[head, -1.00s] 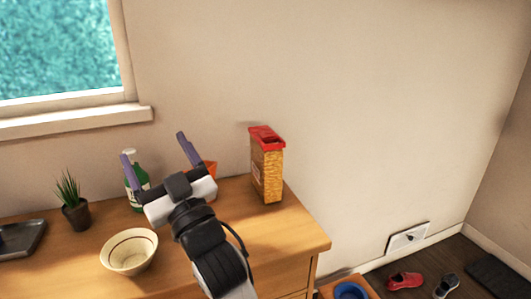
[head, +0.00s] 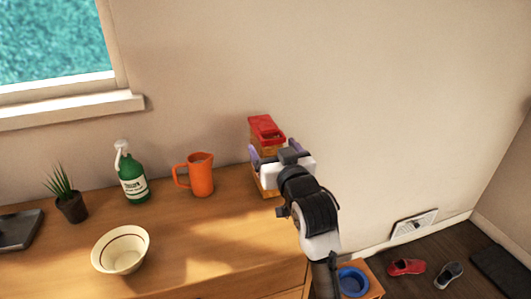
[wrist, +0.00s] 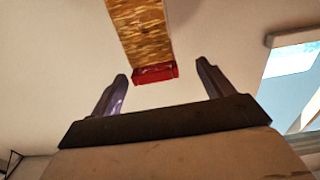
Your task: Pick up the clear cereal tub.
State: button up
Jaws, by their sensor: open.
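The clear cereal tub (head: 266,129) has a red lid and golden-brown cereal inside. It stands upright on the wooden dresser top near its right end, against the wall. In the head view my gripper (head: 271,158) is in front of the tub and hides most of its body. In the wrist view the tub (wrist: 141,32) appears beyond the open fingers, between their lines, with its red lid lowest in the picture. My gripper (wrist: 163,85) is open, and nothing shows between its fingers there. Whether the fingers reach alongside the tub is hard to tell.
An orange pitcher (head: 202,176) stands left of the tub, then a green spray bottle (head: 133,185) and a potted plant (head: 71,207). A cream bowl (head: 121,251) sits at the front. The dresser top (head: 218,237) between bowl and tub is clear.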

aim_at(268, 130)
jog(key=x, duration=0.2)
jog(key=shift+w+a, duration=0.1)
jog(key=shift+w, duration=0.2)
jog(key=p+x, duration=0.2)
jog(key=x, duration=0.2)
jog(key=shift+w+d+r+p, duration=0.2)
jog(key=shift+w+d+p, duration=0.05)
jog(key=shift+d+p, duration=0.15)
jog(key=shift+w+a+f, duration=0.15)
jog(key=shift+w, duration=0.25)
jog(key=c, duration=1.6)
jog(key=shift+c, duration=0.2)
